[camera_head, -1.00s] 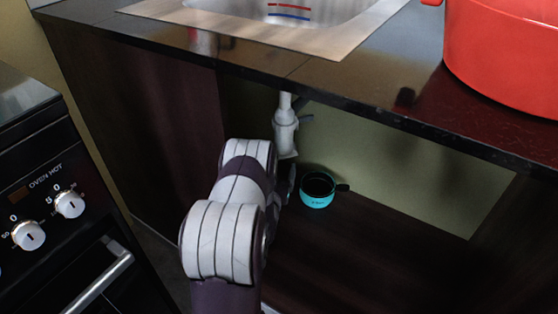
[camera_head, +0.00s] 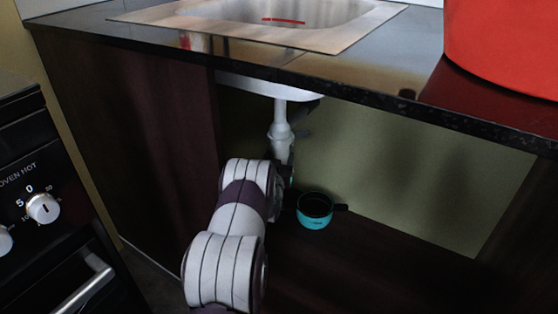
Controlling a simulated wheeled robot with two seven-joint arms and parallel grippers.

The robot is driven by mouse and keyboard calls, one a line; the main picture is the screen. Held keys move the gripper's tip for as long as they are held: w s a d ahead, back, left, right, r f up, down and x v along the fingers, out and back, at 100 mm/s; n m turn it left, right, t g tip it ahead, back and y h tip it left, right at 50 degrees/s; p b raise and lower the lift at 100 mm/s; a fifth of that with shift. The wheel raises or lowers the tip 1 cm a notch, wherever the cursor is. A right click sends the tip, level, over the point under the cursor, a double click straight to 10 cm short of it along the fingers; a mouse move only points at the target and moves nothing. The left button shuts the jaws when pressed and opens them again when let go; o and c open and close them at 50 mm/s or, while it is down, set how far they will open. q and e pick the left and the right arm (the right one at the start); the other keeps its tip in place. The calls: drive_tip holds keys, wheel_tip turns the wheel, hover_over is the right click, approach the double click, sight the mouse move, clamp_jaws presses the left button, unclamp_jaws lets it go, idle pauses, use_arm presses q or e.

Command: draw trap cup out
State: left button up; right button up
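A teal cup (camera_head: 314,219) with a dark inside and a short dark handle (camera_head: 341,207) stands upright on the dark cabinet floor under the sink, right of and below the white drain trap (camera_head: 281,131). My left arm reaches into the cabinet from below. My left gripper (camera_head: 288,178) is mostly hidden behind my own arm links; only a dark sliver shows beside the trap, just left of and above the cup. Its fingers do not show, and I cannot tell whether it touches anything. My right gripper is not in view.
The dark counter edge (camera_head: 330,90) overhangs the open cabinet. A steel sink (camera_head: 335,35) is set in it, and a red pot (camera_head: 505,45) stands at right. An oven (camera_head: 75,240) is at left.

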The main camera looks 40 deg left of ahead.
use_arm(q)
drive_tip(key=c, duration=0.7)
drive_tip(key=shift+s+d+p, duration=0.2)
drive_tip(key=shift+d+p, duration=0.1)
drive_tip(key=shift+d, duration=0.05)
drive_tip(key=shift+c, duration=0.2)
drive_tip(key=s+d+p, duration=0.5)
drive_tip(key=s+d, duration=0.1)
drive_tip(key=d, duration=0.4)
drive_tip(key=shift+d, duration=0.25)
drive_tip(key=shift+s, duration=0.1)
idle(0.6)
